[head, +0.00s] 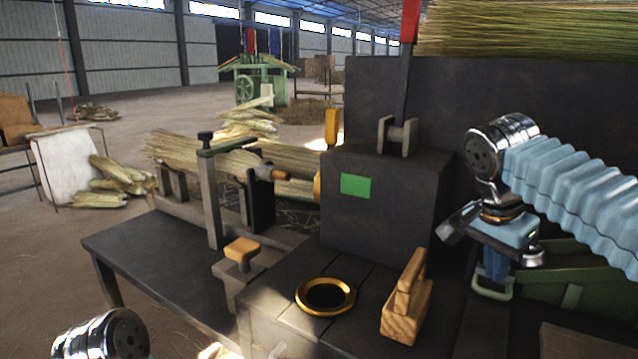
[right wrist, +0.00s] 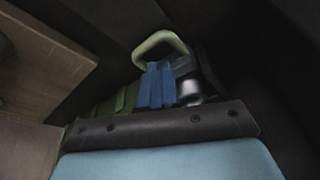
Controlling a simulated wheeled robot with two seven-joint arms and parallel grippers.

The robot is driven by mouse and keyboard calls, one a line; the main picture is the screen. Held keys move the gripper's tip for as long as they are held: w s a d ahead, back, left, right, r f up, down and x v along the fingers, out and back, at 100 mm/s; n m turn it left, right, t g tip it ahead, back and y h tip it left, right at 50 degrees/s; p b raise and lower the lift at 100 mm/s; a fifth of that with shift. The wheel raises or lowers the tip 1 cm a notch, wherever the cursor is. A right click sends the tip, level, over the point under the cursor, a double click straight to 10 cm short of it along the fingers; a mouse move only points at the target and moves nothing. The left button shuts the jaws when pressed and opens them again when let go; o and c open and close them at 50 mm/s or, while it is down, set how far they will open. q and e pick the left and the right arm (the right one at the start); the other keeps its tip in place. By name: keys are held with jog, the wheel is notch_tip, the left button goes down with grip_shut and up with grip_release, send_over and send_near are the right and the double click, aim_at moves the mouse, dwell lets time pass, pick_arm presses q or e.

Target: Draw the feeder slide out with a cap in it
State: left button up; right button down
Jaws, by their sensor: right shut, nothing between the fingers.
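A pale green loop handle (head: 491,291) shows at the front of the feeder slide, beside a green box. It also shows in the right wrist view (right wrist: 160,42). A shiny, metallic cap-like piece (head: 533,257) sits just behind the handle; in the right wrist view it (right wrist: 189,91) lies beside the blue fingers. My right gripper (head: 495,270) points down at the handle with its blue fingers shut and nothing between them. I cannot tell whether the fingers touch the handle. The slide's body is mostly hidden. My left gripper is out of frame.
A dark bench carries a gold-rimmed hole (head: 325,296), a wooden handled block (head: 407,302) and a wooden knob (head: 242,250). A dark machine housing (head: 385,210) stands left of my right gripper. A green box (head: 575,270) lies to its right.

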jog(key=shift+f, duration=0.25)
dwell(0.4)
